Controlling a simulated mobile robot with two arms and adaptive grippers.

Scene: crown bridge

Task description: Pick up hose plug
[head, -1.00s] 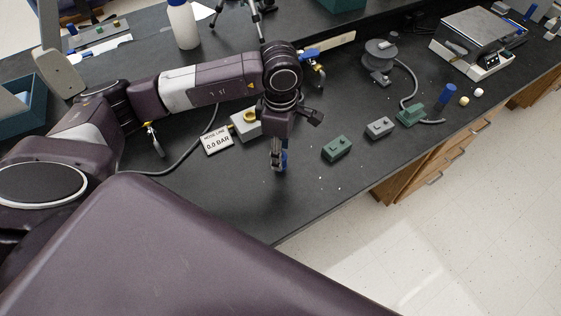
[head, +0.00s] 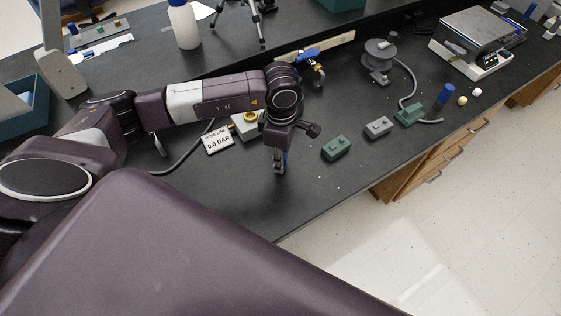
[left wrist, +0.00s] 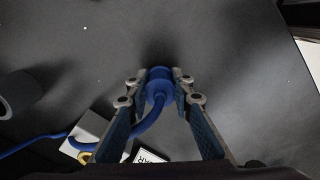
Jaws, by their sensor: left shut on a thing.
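The hose plug (left wrist: 159,82) is a blue ribbed cylinder with a blue hose bending away from its lower end, seen at the centre of the left wrist view. My left gripper (left wrist: 160,88) has a fingertip on each side of it and is shut on it. In the head view my left gripper (head: 280,168) points down over the black bench near its front edge. Only a sliver of blue shows between its fingers there. Whether the plug touches the bench is unclear. My right gripper is in neither view.
A grey block with a yellow ring (head: 250,118) and a "HOSE LINE 0.0 BAR" sign (head: 217,145) stand left of the gripper. A green block (head: 337,148) and a grey block (head: 379,127) lie to its right. The bench between gripper and front edge is clear.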

